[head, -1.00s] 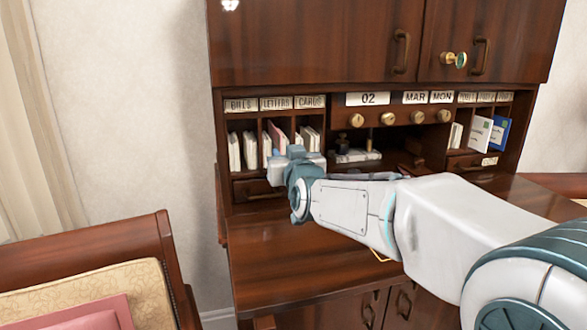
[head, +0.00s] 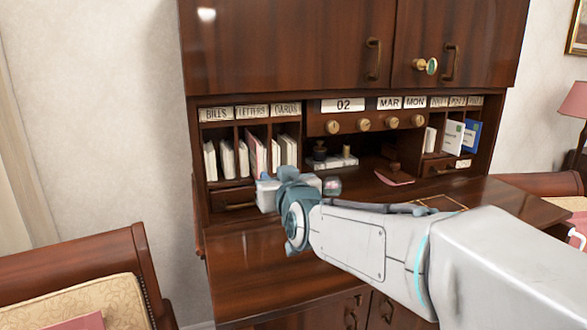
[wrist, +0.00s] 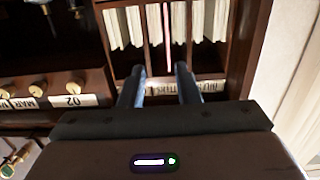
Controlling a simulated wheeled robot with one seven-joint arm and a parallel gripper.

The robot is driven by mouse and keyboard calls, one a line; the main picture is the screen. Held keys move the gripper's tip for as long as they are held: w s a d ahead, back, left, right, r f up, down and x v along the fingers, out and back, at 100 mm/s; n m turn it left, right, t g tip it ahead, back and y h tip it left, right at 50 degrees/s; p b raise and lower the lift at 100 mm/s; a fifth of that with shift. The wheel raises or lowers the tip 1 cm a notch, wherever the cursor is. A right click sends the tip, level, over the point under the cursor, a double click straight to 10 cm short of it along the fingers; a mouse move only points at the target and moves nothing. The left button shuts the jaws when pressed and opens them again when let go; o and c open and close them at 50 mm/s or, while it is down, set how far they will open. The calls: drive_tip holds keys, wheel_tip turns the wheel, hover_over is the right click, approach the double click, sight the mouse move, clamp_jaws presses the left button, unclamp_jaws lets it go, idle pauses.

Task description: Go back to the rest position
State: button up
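My gripper shows in the wrist view (wrist: 158,85) with its two fingers apart and nothing between them. Its fingers point towards the letter slots of the wooden desk (head: 250,285). In the head view my gripper's body is in front of the lower edge of the slots, and its fingertips are hidden. The slots, labelled bills, letters and cards, hold several upright white envelopes (head: 210,160). A pink envelope (head: 257,155) stands in the letters slot.
A row of brass knobs (head: 363,124) runs under the date plates. Stamps (head: 320,150) stand in the middle niche. White and blue cards (head: 470,135) stand at the right. A cushioned wooden chair (head: 80,265) is at the lower left, and another seat (head: 550,183) is at the right.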

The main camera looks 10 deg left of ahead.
drive_tip(key=s+d+f+g+h+p, duration=0.1)
drive_tip(key=s+d+f+g, duration=0.1)
drive_tip(key=d, duration=0.2)
drive_tip(key=s+d+f+m+g+h+p, duration=0.1)
drive_tip(key=s+d+f+h+p, duration=0.1)
drive_tip(key=d, duration=0.3)
drive_tip(key=s+d+f+m+g+h+p, duration=0.1)
drive_tip(key=s+d+f+g, duration=0.1)
drive_tip(key=d, duration=0.3)
drive_tip(key=shift+s+d+f+g+h, duration=0.15)
drive_tip(key=shift+s+f, duration=0.15)
drive_tip(key=shift+s, duration=0.15)
drive_tip(key=shift+s+a+f+g+h, duration=0.15)
drive_tip(key=shift+s+f, duration=0.15)
drive_tip(key=shift+s, duration=0.15)
drive_tip(key=s+d+f+m+g+h+p, duration=0.1)
drive_tip(key=s+d+f+g+p, duration=0.1)
drive_tip(key=s+d, duration=0.3)
drive_tip(key=s+d+f+m+g+h+p, duration=0.1)
drive_tip(key=s+d+f+g, duration=0.3)
drive_tip(key=s, duration=0.9)
drive_tip(key=shift+d+f+m+g+h+p, duration=0.35)
drive_tip(key=shift+d+m+g+p, duration=0.25)
drive_tip(key=shift+d, duration=0.65)
